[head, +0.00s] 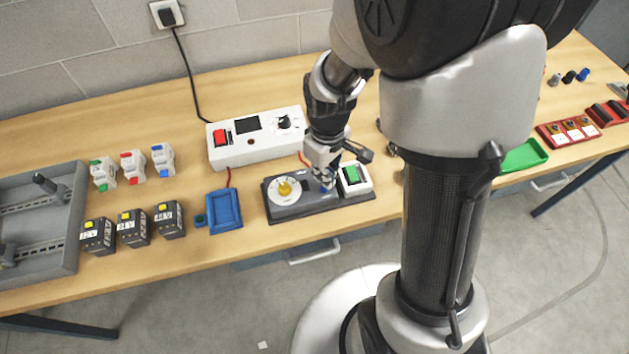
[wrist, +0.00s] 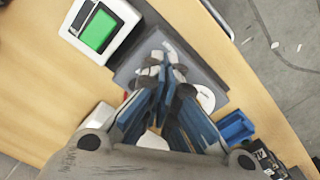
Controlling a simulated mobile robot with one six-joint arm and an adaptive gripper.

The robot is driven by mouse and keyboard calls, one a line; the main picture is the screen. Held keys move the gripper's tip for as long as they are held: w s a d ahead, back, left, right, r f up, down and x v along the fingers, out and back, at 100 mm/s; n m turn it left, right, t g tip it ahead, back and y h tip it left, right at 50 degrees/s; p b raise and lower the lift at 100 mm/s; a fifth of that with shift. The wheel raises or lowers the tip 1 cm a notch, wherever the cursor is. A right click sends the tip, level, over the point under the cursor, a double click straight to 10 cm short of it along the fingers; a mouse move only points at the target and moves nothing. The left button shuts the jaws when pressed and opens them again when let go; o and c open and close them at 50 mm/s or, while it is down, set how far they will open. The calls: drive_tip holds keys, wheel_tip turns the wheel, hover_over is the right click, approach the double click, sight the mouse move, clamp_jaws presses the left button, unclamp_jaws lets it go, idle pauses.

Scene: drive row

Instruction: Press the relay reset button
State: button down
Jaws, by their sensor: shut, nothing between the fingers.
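A dark grey panel (head: 300,207) lies near the front edge of the bench. It carries a white dial with a yellow knob (head: 285,188) at its left and a white box with a green button (head: 352,175) at its right. My gripper (head: 326,184) points down over the panel between the dial and the white box. In the wrist view, its blue-padded fingers (wrist: 165,62) are shut with nothing between them, over the grey panel (wrist: 190,62). The green button (wrist: 98,30) is clear of the fingers there. The panel under the fingertips is hidden, and I cannot tell whether they touch it. No reset label is readable.
A white supply box (head: 257,137) with a red switch stands behind the panel. A blue tray (head: 225,211) lies to its left, beside several black relay modules (head: 134,228). A green tray (head: 524,156) is at the right, beyond my arm.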

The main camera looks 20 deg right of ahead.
wheel_tip(320, 180, up, 5)
drive_tip(key=p, duration=0.3)
drive_tip(key=shift+f, duration=0.2)
idle(0.7)
drive_tip(key=s+r+m+t, duration=0.2)
drive_tip(key=s+r+m, duration=0.1)
drive_tip(key=s+r, duration=0.4)
drive_tip(key=s+r+m+t, duration=0.2)
drive_tip(key=s+r, duration=0.6)
drive_tip(key=r, duration=0.5)
drive_tip(key=shift+m+t, duration=0.3)
drive_tip(key=shift+m, duration=0.2)
